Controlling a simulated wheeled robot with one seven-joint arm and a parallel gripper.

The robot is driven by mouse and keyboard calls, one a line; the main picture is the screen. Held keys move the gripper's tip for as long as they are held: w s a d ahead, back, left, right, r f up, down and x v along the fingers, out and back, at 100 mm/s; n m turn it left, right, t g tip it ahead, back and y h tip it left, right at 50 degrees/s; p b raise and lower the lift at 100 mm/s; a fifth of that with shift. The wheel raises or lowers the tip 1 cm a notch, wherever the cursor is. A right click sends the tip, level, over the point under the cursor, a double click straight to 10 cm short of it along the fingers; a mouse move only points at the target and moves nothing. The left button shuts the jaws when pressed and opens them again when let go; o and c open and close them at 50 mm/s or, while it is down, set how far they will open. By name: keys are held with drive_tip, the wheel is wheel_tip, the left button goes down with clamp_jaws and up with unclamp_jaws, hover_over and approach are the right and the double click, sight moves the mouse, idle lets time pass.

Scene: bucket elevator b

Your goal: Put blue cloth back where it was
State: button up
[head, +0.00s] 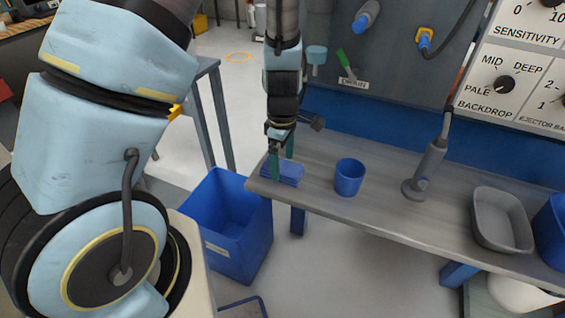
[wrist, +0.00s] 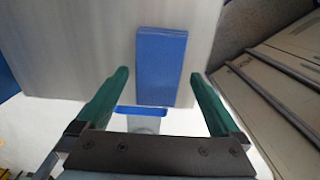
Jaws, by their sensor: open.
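The blue cloth (head: 288,174) lies folded on the left end of the grey bench, near its front edge. In the wrist view the cloth (wrist: 161,66) is a flat blue rectangle between and beyond the fingers, its near end at the bench edge. My gripper (head: 280,166) points down at the cloth in the head view, with its green fingers at its left part. In the wrist view my gripper (wrist: 158,88) has its fingers wide apart, with no cloth visibly pinched. Whether the fingertips touch the cloth cannot be told.
A blue cup (head: 350,177) stands right of the cloth. A jointed stand (head: 424,180) and a grey tray (head: 503,219) are further right on the bench (head: 392,217). A large blue bin (head: 226,225) stands on the floor below the bench's left end. A control panel rises behind.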

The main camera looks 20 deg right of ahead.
sight(282, 167)
wheel_tip(282, 167, up, 11)
drive_tip(key=a+r+m, duration=0.1)
drive_tip(key=a+m, duration=0.2)
drive_tip(key=a, duration=0.5)
drive_tip(key=w+a+r+m+t, duration=0.1)
drive_tip(key=a+m, duration=0.3)
drive_tip(key=a, duration=0.5)
drive_tip(key=a+r+m, duration=0.3)
drive_tip(key=a, duration=0.5)
drive_tip(key=shift+w+a+r+m+t+b, duration=0.15)
drive_tip(key=shift+a+r+m+t+b, duration=0.05)
drive_tip(key=shift+a+m+t+b, duration=0.1)
